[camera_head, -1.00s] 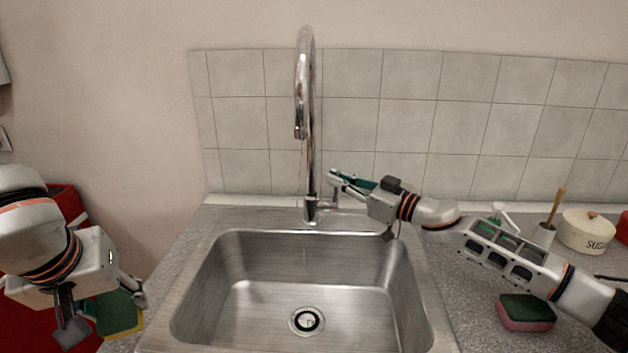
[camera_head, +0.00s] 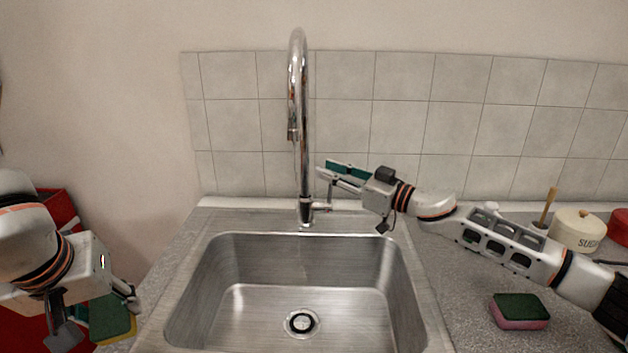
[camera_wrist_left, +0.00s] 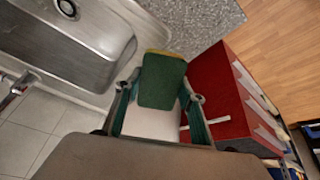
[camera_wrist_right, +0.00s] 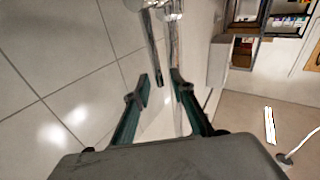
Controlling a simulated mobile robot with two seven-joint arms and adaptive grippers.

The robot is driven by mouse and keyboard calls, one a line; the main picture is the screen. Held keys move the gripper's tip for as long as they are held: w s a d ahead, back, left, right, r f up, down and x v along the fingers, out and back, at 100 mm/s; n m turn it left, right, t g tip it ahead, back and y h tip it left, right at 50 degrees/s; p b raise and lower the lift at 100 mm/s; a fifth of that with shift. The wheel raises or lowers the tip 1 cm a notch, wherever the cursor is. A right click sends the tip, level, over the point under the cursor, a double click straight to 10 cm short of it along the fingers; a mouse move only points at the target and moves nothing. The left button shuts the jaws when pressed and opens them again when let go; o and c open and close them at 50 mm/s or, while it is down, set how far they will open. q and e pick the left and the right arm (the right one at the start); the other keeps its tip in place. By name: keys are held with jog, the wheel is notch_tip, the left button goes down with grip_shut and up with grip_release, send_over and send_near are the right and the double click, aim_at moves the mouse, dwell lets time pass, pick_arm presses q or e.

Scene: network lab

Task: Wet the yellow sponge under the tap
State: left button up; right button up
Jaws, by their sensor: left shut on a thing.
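The yellow sponge (camera_head: 112,318) has a green top layer and a yellow body edge. My left gripper (camera_head: 98,316) is shut on it, left of the sink over the counter's edge. In the left wrist view the sponge (camera_wrist_left: 161,82) sits between the two fingers. The chrome tap (camera_head: 298,100) stands behind the sink (camera_head: 300,270), its spout bent over the basin. No clear water stream shows. My right gripper (camera_head: 335,174) is open beside the tap's base, close to its side lever (camera_head: 322,207). In the right wrist view the tap (camera_wrist_right: 172,40) shows beyond its fingers; contact cannot be told.
A second sponge, green and pink (camera_head: 520,311), lies on the right counter. A cream sugar pot (camera_head: 577,231) and a red pot (camera_head: 620,228) stand behind my right arm. A red cabinet (camera_wrist_left: 225,100) is by the left gripper. The basin is empty.

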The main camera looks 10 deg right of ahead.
notch_tip(320, 180, up, 7)
jog(key=shift+r, duration=0.2)
dwell(0.8)
